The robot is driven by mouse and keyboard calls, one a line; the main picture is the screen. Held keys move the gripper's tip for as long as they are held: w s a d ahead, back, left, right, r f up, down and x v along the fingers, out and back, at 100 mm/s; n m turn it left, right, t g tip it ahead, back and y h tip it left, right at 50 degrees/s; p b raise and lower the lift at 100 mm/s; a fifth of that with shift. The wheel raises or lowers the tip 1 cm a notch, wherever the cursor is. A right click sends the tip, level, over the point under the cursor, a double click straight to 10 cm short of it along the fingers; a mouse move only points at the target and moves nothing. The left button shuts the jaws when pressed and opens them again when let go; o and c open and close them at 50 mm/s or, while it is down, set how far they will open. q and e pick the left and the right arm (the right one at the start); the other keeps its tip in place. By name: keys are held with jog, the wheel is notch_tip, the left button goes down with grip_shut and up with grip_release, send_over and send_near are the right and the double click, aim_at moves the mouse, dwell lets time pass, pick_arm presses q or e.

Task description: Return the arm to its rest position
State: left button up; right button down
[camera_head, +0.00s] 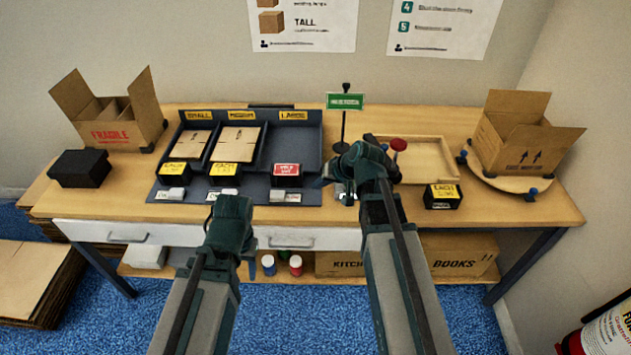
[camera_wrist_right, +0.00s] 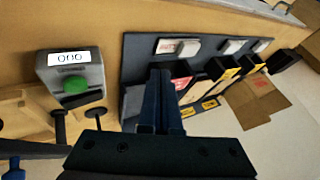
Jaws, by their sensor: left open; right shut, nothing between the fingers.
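My left arm reaches up from the bottom of the head view, and its gripper (camera_head: 232,215) is in front of the table's front edge. It is open, and no object shows in it. My right arm reaches over the table, with its gripper (camera_head: 345,172) just right of the dark sorting tray (camera_head: 312,150). In the right wrist view the right gripper's fingers (camera_wrist_right: 160,85) are together with nothing between them. They point toward the tray, near a grey counter (camera_wrist_right: 42,75) with a green button. My right arm partly hides this spot in the head view.
An open FRAGILE carton (camera_head: 120,125) stands at the left, beside a black block (camera_head: 80,168). At the right are a wooden tray (camera_head: 430,148), a black labelled holder (camera_head: 442,197) and an open carton (camera_head: 515,140) on a round turntable (camera_head: 490,180). A green sign (camera_head: 345,101) stands behind my right gripper.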

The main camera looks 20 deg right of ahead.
dwell(0.4)
jog(key=s+a+n+g+h+p, duration=0.2)
jog(key=s+a, duration=0.4)
jog(key=s, duration=0.3)
jog(key=s+a+r+n+g+h+p, duration=0.1)
jog(key=s+a+n+g+h+p, duration=0.2)
jog(key=s+a, duration=0.3)
jog(key=s+g, duration=0.1)
jog(key=s, duration=0.3)
jog(key=shift+s+a+r+n+h+p, duration=0.2)
jog(key=shift+a+n+h+p, duration=0.1)
jog(key=shift+a+n, duration=0.1)
jog(key=shift+d, duration=0.15)
